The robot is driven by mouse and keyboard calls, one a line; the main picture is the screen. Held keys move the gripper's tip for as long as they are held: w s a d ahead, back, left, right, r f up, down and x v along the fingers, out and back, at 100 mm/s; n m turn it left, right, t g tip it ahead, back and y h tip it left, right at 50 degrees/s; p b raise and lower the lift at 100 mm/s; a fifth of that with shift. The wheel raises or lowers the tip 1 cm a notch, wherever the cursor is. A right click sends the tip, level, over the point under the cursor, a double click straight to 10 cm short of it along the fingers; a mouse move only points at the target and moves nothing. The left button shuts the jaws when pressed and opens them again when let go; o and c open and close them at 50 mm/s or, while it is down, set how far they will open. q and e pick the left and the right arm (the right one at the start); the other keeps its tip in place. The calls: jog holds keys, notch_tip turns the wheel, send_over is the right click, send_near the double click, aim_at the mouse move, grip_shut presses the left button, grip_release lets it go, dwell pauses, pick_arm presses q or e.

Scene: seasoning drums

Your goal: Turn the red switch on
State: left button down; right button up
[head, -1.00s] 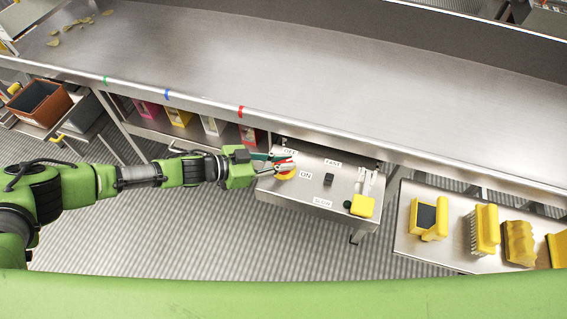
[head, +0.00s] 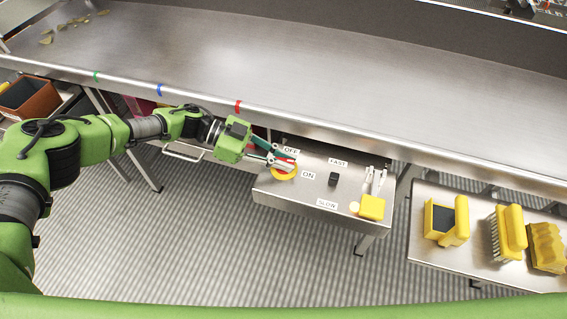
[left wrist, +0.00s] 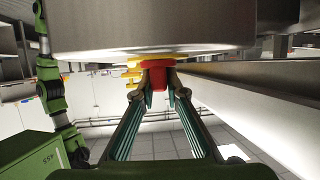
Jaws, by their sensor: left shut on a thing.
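The red switch (head: 285,161) sits on a yellow ring on the steel control panel (head: 270,190), between the OFF label (head: 291,151) and the ON label (head: 308,175). My left gripper (head: 281,162) reaches it from the upper left and partly covers it. In the left wrist view, the red switch (left wrist: 158,76) stands between the two fingertips (left wrist: 158,92), which are shut on it. The exact angle of the switch is hard to tell. My right gripper is not in view.
The panel also has a black knob (head: 333,179) between FAST and SLOW, a yellow block (head: 371,207) and a pale round lamp (head: 354,208). A side table (head: 440,258) with yellow brushes stands at the right. The long steel conveyor (head: 330,80) runs behind the panel.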

pick_arm(q)
jog(key=shift+d, duration=0.1)
dwell(0.3)
jog(key=c, duration=2)
grip_release()
jog(key=shift+c, duration=0.2)
jog(key=v, duration=1.2)
